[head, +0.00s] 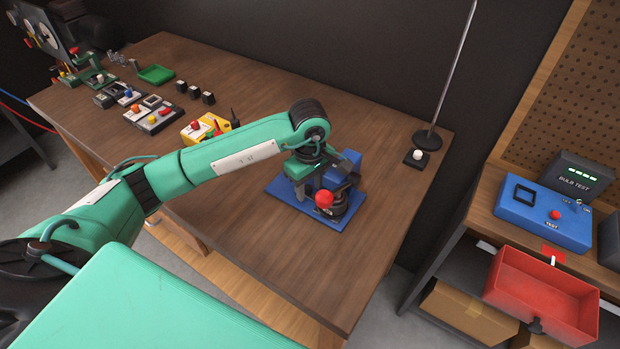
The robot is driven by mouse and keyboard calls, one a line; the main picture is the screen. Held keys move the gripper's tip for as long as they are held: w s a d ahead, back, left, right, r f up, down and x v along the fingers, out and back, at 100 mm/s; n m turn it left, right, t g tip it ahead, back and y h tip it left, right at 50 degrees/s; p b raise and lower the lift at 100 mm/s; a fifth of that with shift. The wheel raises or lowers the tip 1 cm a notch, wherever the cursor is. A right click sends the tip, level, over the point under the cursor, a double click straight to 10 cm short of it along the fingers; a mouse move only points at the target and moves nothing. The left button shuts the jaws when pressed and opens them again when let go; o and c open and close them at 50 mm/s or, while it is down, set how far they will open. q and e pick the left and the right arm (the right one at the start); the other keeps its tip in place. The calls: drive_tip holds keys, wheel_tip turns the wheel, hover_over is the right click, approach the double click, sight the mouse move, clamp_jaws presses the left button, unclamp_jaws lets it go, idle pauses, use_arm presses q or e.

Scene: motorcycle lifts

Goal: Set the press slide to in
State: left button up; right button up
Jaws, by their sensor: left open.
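The press (345,160) is a blue fixture on a flat blue base plate (333,222), near the front right of the wooden bench. A red ball knob (324,198) stands at its front, beside a dark round part (338,208). I cannot tell which part is the slide or how far in it sits. My left arm reaches in from the left, and its wrist bends down over the press. My left gripper (313,184) is open, close to the red knob. Touching or apart cannot be told. The wrist and gripper hide part of the press. My right gripper is out of view.
A yellow box (198,131) and switch panels (152,115) lie farther left on the bench (250,90), near a green tray (156,74). A thin upright rod (450,75) stands at the right edge. A blue bulb tester (545,212) and red bin (540,290) are to the right.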

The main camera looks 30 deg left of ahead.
use_arm(q)
wheel_tip(320, 180, up, 14)
drive_tip(key=b, duration=0.2)
drive_tip(key=shift+d+b, duration=0.15)
drive_tip(key=shift+b, duration=0.2)
drive_tip(key=shift+f, duration=0.1)
